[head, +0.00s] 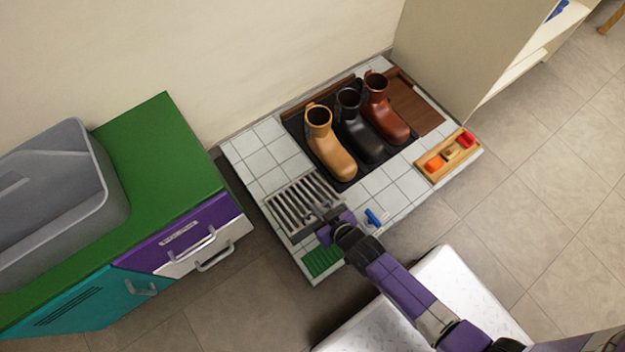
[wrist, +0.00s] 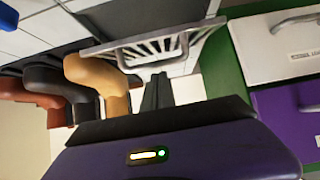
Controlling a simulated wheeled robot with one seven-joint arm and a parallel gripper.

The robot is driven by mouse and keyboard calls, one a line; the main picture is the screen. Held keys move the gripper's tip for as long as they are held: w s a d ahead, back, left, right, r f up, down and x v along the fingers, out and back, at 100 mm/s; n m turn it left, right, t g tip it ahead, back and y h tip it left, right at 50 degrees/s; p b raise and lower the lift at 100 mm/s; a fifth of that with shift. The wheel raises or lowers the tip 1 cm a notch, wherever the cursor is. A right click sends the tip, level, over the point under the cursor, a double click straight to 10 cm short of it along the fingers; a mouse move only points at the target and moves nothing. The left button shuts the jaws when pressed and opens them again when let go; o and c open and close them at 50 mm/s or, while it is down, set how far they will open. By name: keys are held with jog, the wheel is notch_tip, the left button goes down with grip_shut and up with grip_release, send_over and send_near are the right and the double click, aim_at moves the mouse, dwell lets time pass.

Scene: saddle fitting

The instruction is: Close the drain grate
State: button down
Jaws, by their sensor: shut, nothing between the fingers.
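The drain grate (head: 293,203) is a grey metal frame with parallel bars, at the left front of the tiled platform (head: 268,131). In the wrist view the grate (wrist: 165,42) is seen nearly edge-on and looks tilted up from a dark grey surface (wrist: 150,16) behind it. My gripper (head: 322,210) is at the grate's right side in the head view. In the wrist view its dark fingertips (wrist: 157,92) are together and empty, close to the grate's edge. I cannot tell whether they touch it. My wrist hides part of the grate's near right side.
Tan, black and brown boots (head: 330,145) stand on a dark mat behind the grate. A blue object (head: 373,217), a green ribbed pad (head: 323,261) and a wooden tray (head: 448,155) lie on the platform. A green-topped cabinet (head: 165,150) with drawers stands left; a white padded bench (head: 445,275) is near.

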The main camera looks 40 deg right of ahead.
jog(key=s+f+b, duration=0.1)
jog(key=f, duration=0.1)
jog(key=s+f+b, duration=0.1)
jog(key=f, duration=0.2)
jog(key=s+f+b, duration=0.1)
jog(key=f, duration=0.1)
jog(key=shift+s+f, duration=0.15)
jog(key=shift+s, duration=0.15)
jog(key=shift+s+f+b, duration=0.2)
jog(key=shift+f+b, duration=0.35)
jog(key=shift+f, duration=0.1)
jog(key=shift+f, duration=0.15)
